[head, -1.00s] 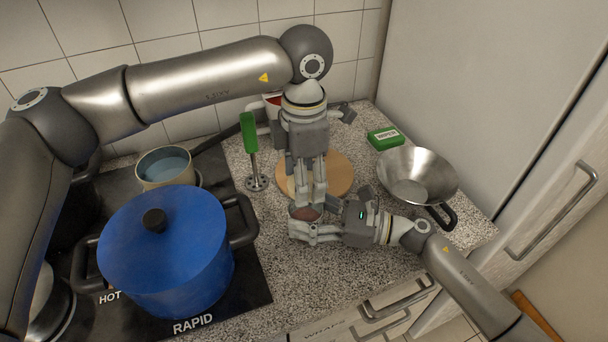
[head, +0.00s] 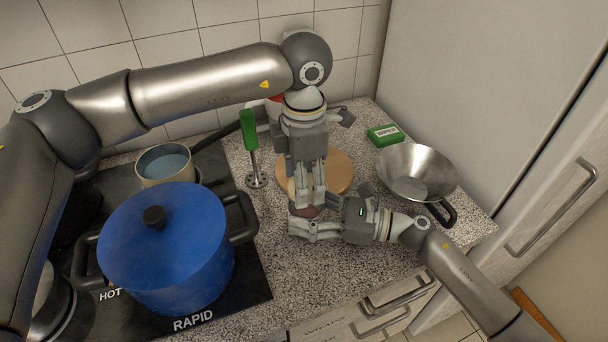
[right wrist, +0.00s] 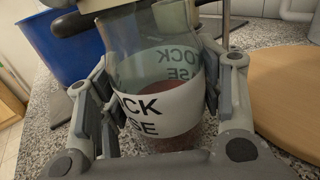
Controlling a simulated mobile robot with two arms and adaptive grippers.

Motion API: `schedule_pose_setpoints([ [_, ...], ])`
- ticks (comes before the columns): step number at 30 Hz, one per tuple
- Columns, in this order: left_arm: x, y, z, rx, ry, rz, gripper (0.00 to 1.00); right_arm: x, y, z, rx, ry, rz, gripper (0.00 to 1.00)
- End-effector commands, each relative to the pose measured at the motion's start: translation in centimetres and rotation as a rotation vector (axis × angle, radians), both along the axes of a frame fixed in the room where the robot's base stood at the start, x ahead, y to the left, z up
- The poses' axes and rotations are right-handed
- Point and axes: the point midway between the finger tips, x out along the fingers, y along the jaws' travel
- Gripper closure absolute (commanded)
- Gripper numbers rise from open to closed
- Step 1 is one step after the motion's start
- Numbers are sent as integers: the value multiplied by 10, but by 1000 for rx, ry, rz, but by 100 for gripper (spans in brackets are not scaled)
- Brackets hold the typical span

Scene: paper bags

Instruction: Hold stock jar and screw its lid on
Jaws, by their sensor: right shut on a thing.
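The stock jar (right wrist: 160,105) is clear glass with a white label band showing the letters "OCK" and "SE" and reddish-brown contents low inside. My right gripper (right wrist: 155,100) is shut around its sides, one finger on each side. In the head view the jar (head: 305,212) shows only as a small reddish patch between the fingers of my right gripper (head: 312,225). My left gripper (head: 308,200) points down from above, right over the jar, its fingers close together. I cannot make out the lid or whether those fingers hold it.
A blue lidded pot (head: 165,250) and a smaller pot (head: 165,168) stand on the hob at left. A round wooden board (head: 340,172) lies behind the grippers.

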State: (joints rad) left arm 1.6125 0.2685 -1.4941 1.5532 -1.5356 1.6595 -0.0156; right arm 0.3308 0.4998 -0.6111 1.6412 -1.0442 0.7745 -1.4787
Motion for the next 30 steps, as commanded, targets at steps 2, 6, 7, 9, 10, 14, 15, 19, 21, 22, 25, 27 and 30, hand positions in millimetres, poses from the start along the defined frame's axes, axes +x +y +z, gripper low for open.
schedule_pose_setpoints([
  [2, 0, 0, -2, 0, 1, 0, 51, 0, 0, -1, -1, 1, 1, 78],
  [6, 0, 0, -5, 1, 1, 0, 51, 0, 0, -1, -1, 1, 1, 78],
  [7, 0, 0, -6, 1, 1, 0, 51, 0, 0, -1, -1, 1, 1, 78],
  [9, 0, 0, -8, 0, 2, 0, 51, 0, 0, -1, -1, 1, 1, 78],
  [10, 0, 0, -8, 0, 2, 0, 51, 0, 0, -1, -1, 1, 1, 78],
  [14, 0, 0, -11, 0, 2, 0, 51, 0, 0, -1, -1, 1, 1, 78],
  [15, 0, 0, -12, -1, 2, 0, 51, 0, 0, -1, -1, 1, 1, 78],
  [19, 0, 0, -13, 0, 1, 0, 36, 0, 0, -1, -1, 1, 1, 78],
  [21, 0, 0, -13, 0, 1, 0, 27, 0, 0, -1, -1, 1, 1, 78],
  [22, 0, 0, -13, 0, 1, 0, 23, 0, 0, -1, -1, 1, 1, 78],
  [25, 0, 0, -13, 0, 1, 0, 16, 0, 0, -1, -1, 1, 1, 78],
  [27, 0, 0, -13, 0, 1, 0, 16, 0, 0, -1, -1, 1, 1, 78],
  [30, 0, 0, -13, 0, 1, 0, 16, 0, 0, -1, -1, 1, 1, 78],
])
